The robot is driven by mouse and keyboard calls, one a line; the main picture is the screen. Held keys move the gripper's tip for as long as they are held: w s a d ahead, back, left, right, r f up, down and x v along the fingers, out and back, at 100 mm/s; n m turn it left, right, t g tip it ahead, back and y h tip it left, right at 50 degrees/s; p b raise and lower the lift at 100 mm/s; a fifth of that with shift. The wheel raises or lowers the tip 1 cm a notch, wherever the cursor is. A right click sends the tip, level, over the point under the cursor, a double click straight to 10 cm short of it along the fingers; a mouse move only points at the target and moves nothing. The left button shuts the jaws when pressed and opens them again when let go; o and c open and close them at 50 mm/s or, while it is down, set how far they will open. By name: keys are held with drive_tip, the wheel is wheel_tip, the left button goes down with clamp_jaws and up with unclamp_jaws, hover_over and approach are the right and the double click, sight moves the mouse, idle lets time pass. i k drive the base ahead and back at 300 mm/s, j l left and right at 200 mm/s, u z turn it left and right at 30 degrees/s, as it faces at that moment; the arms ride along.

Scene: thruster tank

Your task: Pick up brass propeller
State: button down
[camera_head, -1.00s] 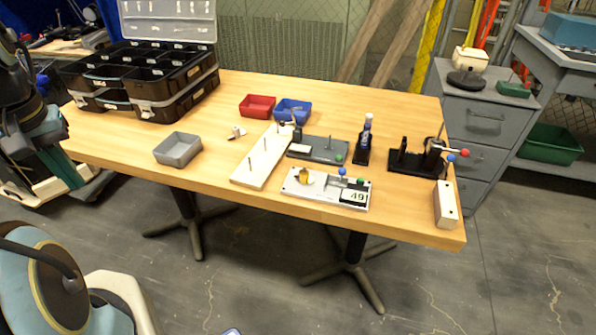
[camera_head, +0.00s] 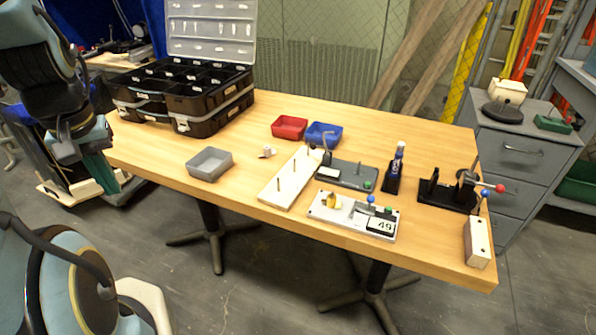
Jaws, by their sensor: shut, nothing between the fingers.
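The brass propeller (camera_head: 331,201) is a small gold-yellow piece on the left part of a white test plate (camera_head: 352,222) near the table's front edge. The plate also carries blue and green knobs and a display reading about 49. My gripper (camera_head: 98,172) hangs at the far left, beyond the table's left edge, partly dark against the background. It is shut and empty, far from the propeller.
The wooden table (camera_head: 230,225) holds a grey tray (camera_head: 209,164), red bin (camera_head: 289,127), blue bin (camera_head: 324,134), white pegged board (camera_head: 290,178), dark bottle (camera_head: 394,170), black stand (camera_head: 447,196) and open organizer case (camera_head: 185,95). The table's front left is clear.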

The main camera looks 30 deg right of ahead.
sight(332, 203)
drive_tip(key=k+l+u, duration=0.25)
drive_tip(key=k+l, duration=0.5)
